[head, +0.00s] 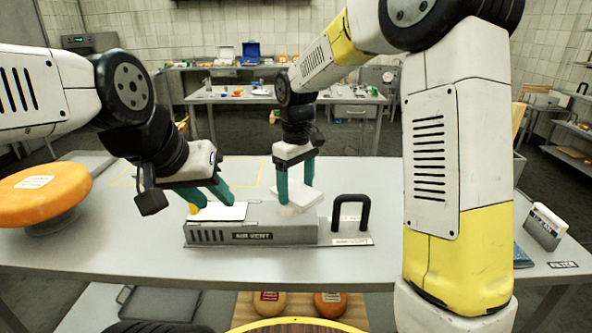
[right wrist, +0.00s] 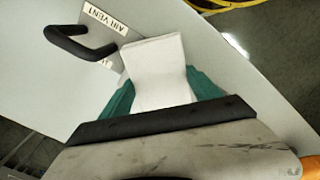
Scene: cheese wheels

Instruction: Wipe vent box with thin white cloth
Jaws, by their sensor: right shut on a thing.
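The grey vent box (head: 210,236), labelled AIR VENT, lies on the table in front of me. My right gripper (head: 297,192) is shut on the thin white cloth (head: 308,199) over the right part of the box top. In the right wrist view the cloth (right wrist: 158,75) shows between the green fingers. Whether it touches the box is hard to tell. My left gripper (head: 205,199) is open, with its fingers spread above the box's left end. A flat white panel (head: 222,212) lies below it on the box.
A black handle (head: 350,212) stands on a labelled plate at the box's right end. An orange cheese wheel (head: 42,192) is at the table's left. A small grey-white holder (head: 544,229) stands at the right. The table front is clear.

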